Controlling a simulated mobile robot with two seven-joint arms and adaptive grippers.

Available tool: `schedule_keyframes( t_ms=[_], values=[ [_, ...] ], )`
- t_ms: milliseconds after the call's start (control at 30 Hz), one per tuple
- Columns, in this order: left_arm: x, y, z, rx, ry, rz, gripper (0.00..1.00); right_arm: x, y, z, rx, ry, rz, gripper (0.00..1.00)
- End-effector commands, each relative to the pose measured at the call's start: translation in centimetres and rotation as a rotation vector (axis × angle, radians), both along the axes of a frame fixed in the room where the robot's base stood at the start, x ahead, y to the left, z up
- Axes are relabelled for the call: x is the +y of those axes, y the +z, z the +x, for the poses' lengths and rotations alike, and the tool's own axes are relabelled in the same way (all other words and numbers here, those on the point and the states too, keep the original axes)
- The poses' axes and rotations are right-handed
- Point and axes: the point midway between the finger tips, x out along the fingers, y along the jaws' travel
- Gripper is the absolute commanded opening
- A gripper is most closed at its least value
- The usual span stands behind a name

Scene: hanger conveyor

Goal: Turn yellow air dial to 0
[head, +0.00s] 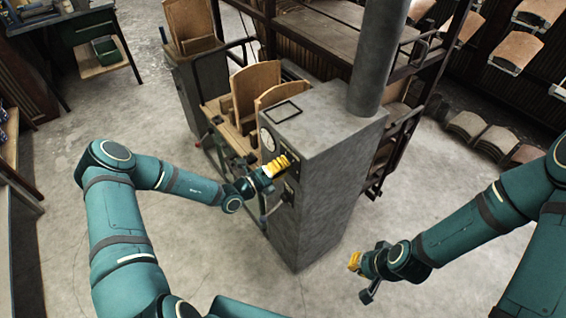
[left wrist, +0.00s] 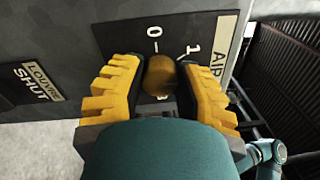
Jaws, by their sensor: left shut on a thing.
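The yellow air dial (left wrist: 160,75) is on the dark control plate marked AIR (left wrist: 212,58), with a 0 and a 1 printed above it. In the left wrist view my left gripper (left wrist: 158,80) has its yellow fingers closed on both sides of the dial. The dial's pointer direction is hidden. In the head view my left gripper (head: 284,165) is at the front face of the grey cabinet (head: 340,130) and covers the dial. My right gripper (head: 355,261) is away from the cabinet, over the floor at the lower right; its finger opening is too small to tell.
A LOUVRE SHUT label (left wrist: 38,82) is on the same panel, left of the dial. A round gauge (head: 267,139) sits above my left gripper. A thick pipe (head: 378,60) rises from the cabinet top. Brown boards (head: 255,90) stand behind it. The floor in front is clear.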

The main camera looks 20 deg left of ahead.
Motion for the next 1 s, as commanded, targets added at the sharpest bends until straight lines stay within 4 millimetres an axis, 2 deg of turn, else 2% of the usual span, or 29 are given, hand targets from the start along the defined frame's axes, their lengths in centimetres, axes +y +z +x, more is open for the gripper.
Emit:
schedule_keyframes(
  t_ms=[400, 1000],
  values=[
    [0.0, 0.1, 0.1, 0.239, 0.001, -0.312, 0.0, -0.1, 1.7, -0.1, 0.0, -0.001, 0.003, 0.0],
    [-0.1, -0.1, 0.0, 0.592, -0.001, -0.762, 0.0, -0.1, 2.8, -0.1, -0.001, 0.001, 0.004, 0.0]
  ],
)
